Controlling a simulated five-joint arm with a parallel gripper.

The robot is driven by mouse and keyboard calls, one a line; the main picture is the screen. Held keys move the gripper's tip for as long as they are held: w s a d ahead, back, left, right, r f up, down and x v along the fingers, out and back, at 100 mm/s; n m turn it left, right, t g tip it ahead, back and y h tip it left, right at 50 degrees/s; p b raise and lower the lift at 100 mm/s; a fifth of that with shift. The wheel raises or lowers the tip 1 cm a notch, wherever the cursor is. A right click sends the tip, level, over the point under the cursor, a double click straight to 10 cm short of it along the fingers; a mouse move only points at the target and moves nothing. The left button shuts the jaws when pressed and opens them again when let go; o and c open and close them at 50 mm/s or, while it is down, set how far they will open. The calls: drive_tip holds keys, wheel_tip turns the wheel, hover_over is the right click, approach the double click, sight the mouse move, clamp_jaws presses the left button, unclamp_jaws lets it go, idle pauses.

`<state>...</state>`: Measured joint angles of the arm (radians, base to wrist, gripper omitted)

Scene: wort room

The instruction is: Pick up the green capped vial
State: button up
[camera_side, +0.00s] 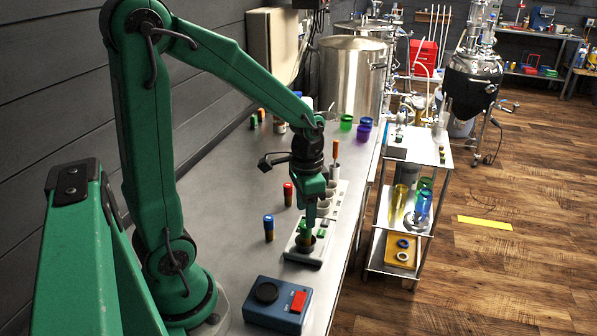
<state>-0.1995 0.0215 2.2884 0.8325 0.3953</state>
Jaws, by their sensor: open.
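My green arm reaches down over the grey bench, and my gripper (310,224) points down at the near end of a pale rack (303,256). My gripper is open. A dark vial with what looks like a green cap (306,240) stands at the rack's near end, directly below or between the fingers. The fingers partly hide it, and I cannot tell whether they touch it. A smaller green patch (321,234) shows just right of the fingers.
A blue-capped vial (268,228) and a red-capped vial (288,194) stand left of the rack. A blue device (277,304) with a red part sits in front.

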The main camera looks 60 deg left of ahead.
drive_tip(key=shift+f, duration=2.65)
drive_tip(key=shift+w, duration=0.1)
clamp_jaws()
drive_tip(key=shift+r, duration=0.15)
drive_tip(key=shift+r, duration=0.8)
drive_tip(key=r, duration=0.1)
drive_tip(key=d+r, duration=0.1)
drive_tip(key=shift+r, duration=0.35)
drive_tip(key=s+d+r, duration=0.4)
drive_tip(key=d+r, duration=0.2)
drive_tip(key=d, duration=0.4)
drive_tip(key=shift+r, duration=0.25)
